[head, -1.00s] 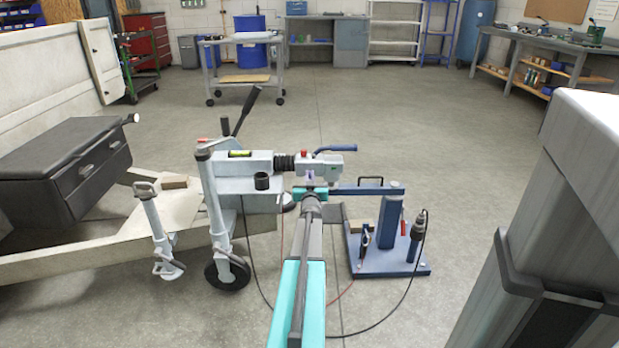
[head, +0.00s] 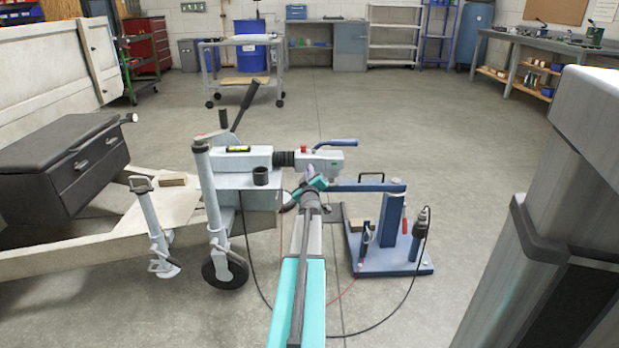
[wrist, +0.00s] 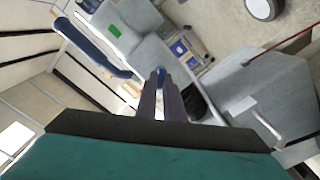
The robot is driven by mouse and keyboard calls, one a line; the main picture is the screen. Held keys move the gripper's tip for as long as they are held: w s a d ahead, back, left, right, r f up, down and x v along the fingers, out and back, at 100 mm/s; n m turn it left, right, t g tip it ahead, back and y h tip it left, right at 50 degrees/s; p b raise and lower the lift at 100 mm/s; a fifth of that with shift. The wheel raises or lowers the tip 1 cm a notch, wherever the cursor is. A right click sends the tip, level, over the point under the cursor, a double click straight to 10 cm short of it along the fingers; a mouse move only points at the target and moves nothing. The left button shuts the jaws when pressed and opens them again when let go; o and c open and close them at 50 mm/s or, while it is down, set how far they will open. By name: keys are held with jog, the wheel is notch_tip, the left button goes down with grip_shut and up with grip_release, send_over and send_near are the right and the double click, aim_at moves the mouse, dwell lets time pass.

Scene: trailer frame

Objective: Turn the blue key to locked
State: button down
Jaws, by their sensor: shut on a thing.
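The grey coupler (head: 328,163) of the trailer tongue, with a blue handle (head: 337,143) and a red knob on top, stands beyond my arm. My gripper (head: 309,172) is at the near side of the coupler, rolled to a tilt. In the wrist view my gripper's two dark fingers (wrist: 161,88) are shut on a small blue key (wrist: 161,74), of which only a bit shows between the tips. The coupler (wrist: 133,25) and its blue handle (wrist: 95,47) appear tilted there. My gripper hides the key in the head view; I cannot read its lock position.
A blue stand (head: 388,262) with a drill-like tool and a cable is on the floor right of my arm. A jack post with a wheel (head: 224,271) and the trailer frame (head: 85,262) are at left. A large grey structure fills the right edge. Open floor lies behind.

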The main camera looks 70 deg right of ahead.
jog(key=shift+w+a+f+n+b, duration=0.15)
jog(key=shift+n+b, duration=0.85)
jog(key=shift+n, duration=0.75)
jog(key=shift+w+r+n+b, duration=0.15)
jog(key=shift+n+b, duration=0.9)
jog(key=shift+n, duration=0.65)
jog(key=shift+w+a+f+n+b, duration=0.15)
jog(key=shift+n+b, duration=0.85)
jog(key=shift+n, duration=0.75)
jog(key=shift+d, duration=0.1)
jog(key=c, duration=1.9)
grip_release()
jog(key=shift+s, duration=0.1)
jog(key=shift+s, duration=0.1)
jog(key=shift+s, duration=0.1)
